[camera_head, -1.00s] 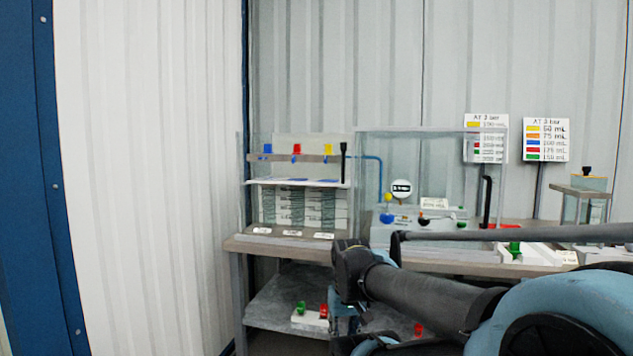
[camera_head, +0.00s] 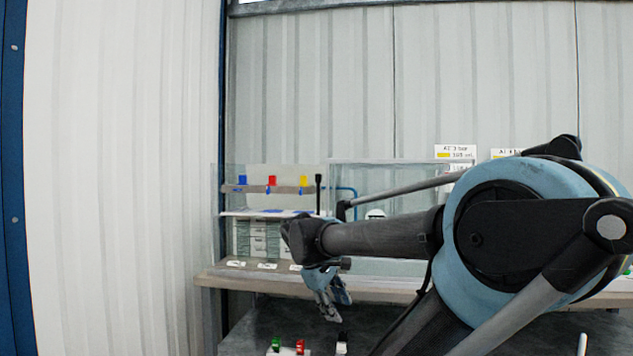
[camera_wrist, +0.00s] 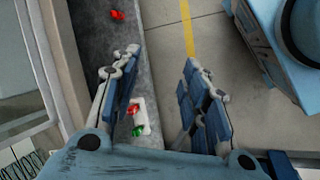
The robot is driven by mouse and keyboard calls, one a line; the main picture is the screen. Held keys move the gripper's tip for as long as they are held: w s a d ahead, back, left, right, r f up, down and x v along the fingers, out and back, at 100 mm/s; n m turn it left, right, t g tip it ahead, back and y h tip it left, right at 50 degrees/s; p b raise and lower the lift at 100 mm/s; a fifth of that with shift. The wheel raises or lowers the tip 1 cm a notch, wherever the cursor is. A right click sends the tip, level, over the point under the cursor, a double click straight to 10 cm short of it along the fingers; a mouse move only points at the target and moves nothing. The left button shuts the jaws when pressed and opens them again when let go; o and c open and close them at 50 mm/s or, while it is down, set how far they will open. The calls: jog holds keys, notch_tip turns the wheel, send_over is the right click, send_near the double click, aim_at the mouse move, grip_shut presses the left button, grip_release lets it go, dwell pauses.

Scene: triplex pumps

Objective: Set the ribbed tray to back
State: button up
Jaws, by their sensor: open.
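My gripper (camera_head: 330,298) hangs below my wrist in the head view, in front of the bench edge. In the wrist view my gripper (camera_wrist: 158,78) is open, its blue finger pads apart with nothing between the tips. A small white tray (camera_wrist: 142,116) with a red piece (camera_wrist: 134,109) and a green piece (camera_wrist: 138,131) lies on the grey lower shelf, beyond the left finger. The green piece (camera_head: 276,343) and the red piece (camera_head: 299,346) also show at the bottom of the head view. I cannot make out ribs, so I cannot tell whether this is the ribbed tray.
The bench top (camera_head: 240,276) runs above the lower shelf (camera_head: 262,322). A clear case (camera_head: 225,200) with blue, red and yellow tabs stands on it. Another red piece (camera_wrist: 117,15) lies farther along the shelf. Open floor (camera_wrist: 222,60) lies right of the shelf. My arm hides the bench's right part.

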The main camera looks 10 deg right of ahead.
jog(key=w+r+n+h, duration=0.3)
jog(key=w+r+n, duration=0.1)
jog(key=w+r, duration=0.5)
jog(key=n+t+h, duration=0.4)
jog(key=n+h, duration=0.5)
jog(key=n, duration=0.1)
send_near(318, 175)
jog(key=shift+t+y, duration=0.3)
jog(key=shift+t, duration=0.1)
jog(key=x, duration=1.1)
jog(key=shift+w+a, duration=0.1)
jog(key=shift+w, duration=0.15)
grip_shut()
